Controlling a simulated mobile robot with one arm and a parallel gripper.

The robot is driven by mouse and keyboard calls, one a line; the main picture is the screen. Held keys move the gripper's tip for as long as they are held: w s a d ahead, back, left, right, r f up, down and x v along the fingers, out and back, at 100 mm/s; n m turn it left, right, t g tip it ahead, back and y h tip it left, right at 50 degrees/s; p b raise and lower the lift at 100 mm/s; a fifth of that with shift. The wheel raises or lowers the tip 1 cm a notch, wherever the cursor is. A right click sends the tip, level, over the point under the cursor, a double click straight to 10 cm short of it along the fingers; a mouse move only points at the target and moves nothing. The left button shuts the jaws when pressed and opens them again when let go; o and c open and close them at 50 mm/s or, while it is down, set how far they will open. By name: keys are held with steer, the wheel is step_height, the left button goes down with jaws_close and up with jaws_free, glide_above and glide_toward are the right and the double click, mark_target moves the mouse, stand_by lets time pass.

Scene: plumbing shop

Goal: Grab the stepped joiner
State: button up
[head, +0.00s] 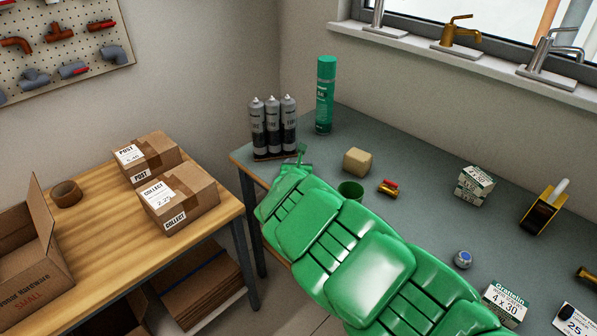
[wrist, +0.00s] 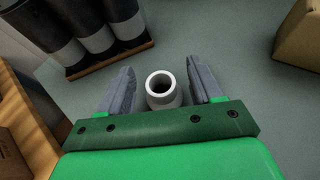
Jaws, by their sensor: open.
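The stepped joiner (wrist: 163,97) is a pale, hollow, round fitting with its open end showing in the wrist view. It stands between the two grey fingers of my gripper (wrist: 162,72), with a gap visible on each side. My gripper is open around it and not closed on it. In the head view my gripper (head: 302,154) is at the left end of the grey bench, in front of the spray cans. I cannot make out the joiner there; my green arm and gripper likely hide it.
Three dark spray cans (head: 272,125) stand just behind my gripper, and a tall green can (head: 325,95) is farther right. A tan block (head: 357,161), a green cup (head: 350,191) and a small red-and-brass valve (head: 388,188) are to the right. The bench edge is close on the left.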

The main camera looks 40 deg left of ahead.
steer(key=shift+w+a+f, duration=0.4)
steer(key=shift+w, duration=0.1)
steer(key=shift+c, duration=0.2)
steer(key=c, duration=1.1)
